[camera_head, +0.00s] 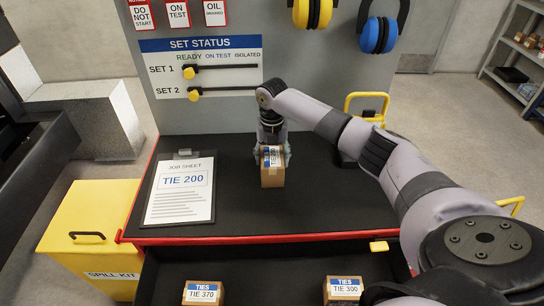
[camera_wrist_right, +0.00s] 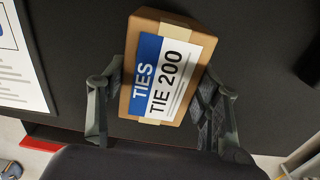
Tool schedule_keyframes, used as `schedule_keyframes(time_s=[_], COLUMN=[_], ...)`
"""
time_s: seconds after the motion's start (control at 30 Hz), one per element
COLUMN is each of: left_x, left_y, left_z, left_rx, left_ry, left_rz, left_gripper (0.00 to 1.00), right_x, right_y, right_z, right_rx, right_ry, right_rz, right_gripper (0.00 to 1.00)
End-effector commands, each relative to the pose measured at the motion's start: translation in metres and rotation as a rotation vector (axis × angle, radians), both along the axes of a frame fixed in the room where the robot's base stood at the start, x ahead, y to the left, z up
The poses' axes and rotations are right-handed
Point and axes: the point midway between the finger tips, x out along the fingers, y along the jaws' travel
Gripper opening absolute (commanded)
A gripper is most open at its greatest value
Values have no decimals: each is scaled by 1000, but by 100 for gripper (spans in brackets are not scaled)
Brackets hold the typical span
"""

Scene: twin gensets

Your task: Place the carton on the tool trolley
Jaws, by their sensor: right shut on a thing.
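The carton (camera_head: 272,172) is a small brown box with a blue and white label. In the right wrist view the carton (camera_wrist_right: 165,75) reads "TIES TIE 200". My right gripper (camera_head: 273,150) comes down on the carton from above, with one finger on each side of it, shut on it. The carton is over the dark top of the tool trolley (camera_head: 330,205), right of the clipboard; I cannot tell whether it touches the top. In the right wrist view, my right gripper (camera_wrist_right: 163,105) has its fingers against the carton's sides. My left gripper is not in view.
A clipboard (camera_head: 180,190) with a job sheet reading "TIE 200" lies on the trolley's left. Cartons marked TIE 370 (camera_head: 202,293) and TIE 300 (camera_head: 344,289) sit in the open drawer below. A yellow spill kit (camera_head: 85,235) stands at left. The trolley top's front right is clear.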

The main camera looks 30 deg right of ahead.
Motion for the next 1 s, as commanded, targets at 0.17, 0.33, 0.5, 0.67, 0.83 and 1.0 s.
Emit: schedule_keyframes(time_s=[0.17, 0.33, 0.5, 0.67, 0.83, 1.0], left_x=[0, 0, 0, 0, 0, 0], left_y=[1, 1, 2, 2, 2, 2], left_z=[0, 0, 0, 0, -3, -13], left_rx=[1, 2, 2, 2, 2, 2], left_ry=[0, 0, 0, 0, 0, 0], left_rz=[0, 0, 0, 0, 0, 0], left_gripper=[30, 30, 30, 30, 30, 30], right_x=[0, 0, 0, 0, 1, 1], right_y=[0, 0, 0, 0, 0, 0], right_z=[-2, -2, -2, -2, 9, 40], right_rx=[0, 0, 0, 0, 1, 0], right_ry=[0, 0, 0, 0, -3, -6], right_rz=[0, 0, 0, 0, -1, 0], right_gripper=[63, 75, 78, 78, 78, 78])
